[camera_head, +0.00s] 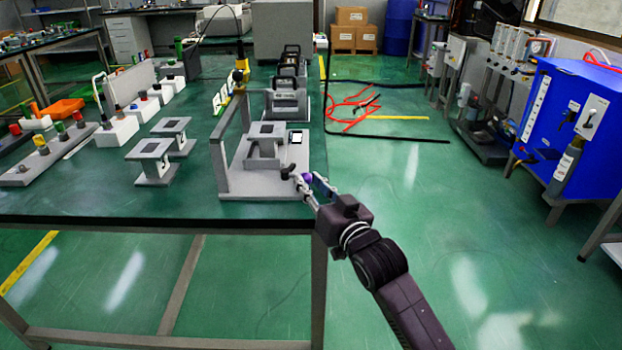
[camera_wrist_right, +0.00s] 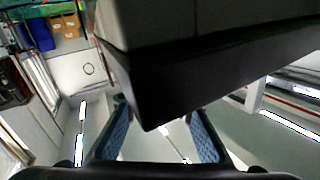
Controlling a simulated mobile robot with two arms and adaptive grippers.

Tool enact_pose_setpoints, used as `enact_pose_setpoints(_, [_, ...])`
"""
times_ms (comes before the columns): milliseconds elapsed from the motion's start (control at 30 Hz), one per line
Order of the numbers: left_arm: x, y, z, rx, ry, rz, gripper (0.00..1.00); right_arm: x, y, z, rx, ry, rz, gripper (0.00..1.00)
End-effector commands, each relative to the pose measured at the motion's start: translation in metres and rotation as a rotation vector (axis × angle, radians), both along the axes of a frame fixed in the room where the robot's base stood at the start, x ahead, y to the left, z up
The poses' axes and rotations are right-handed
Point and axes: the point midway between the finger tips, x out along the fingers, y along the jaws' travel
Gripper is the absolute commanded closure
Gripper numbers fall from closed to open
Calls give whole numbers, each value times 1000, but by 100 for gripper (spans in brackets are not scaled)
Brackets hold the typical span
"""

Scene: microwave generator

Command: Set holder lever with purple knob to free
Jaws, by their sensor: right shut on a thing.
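The purple knob (camera_head: 308,177) is at the right front corner of a grey holder fixture (camera_head: 250,187), near the table's right edge. My right gripper (camera_head: 310,181) is shut on the purple knob, with a finger on either side of it. The lever under the knob is mostly hidden by the fingers. In the right wrist view my two blue-padded fingers (camera_wrist_right: 163,140) show apart, and a large dark block fills the space above them. The knob cannot be made out there. My left gripper is not in view.
A black knob (camera_head: 287,172) sits just left of the purple one. A grey stand (camera_head: 265,145) and a small white-screened device (camera_head: 296,137) are on the fixture. Two grey pedestals (camera_head: 154,158) stand to the left.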

Motion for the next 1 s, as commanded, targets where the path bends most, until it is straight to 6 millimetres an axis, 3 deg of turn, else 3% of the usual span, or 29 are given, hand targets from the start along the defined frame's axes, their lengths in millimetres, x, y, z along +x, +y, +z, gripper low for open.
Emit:
enact_pose_setpoints(167, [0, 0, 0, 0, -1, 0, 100, -1, 1, 0, 1, 0, 3, 100])
enact_pose_setpoints(200, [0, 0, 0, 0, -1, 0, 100, -1, 1, 0, 1, 0, 3, 75])
enact_pose_setpoints(333, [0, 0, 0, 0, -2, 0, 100, 0, 1, 0, 0, 0, 2, 61])
enact_pose_setpoints(733, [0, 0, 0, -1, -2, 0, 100, -5, -3, -1, -1, -1, 1, 60])
enact_pose_setpoints(1000, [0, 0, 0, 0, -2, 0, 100, -41, -20, -2, -1, 2, 0, 60])
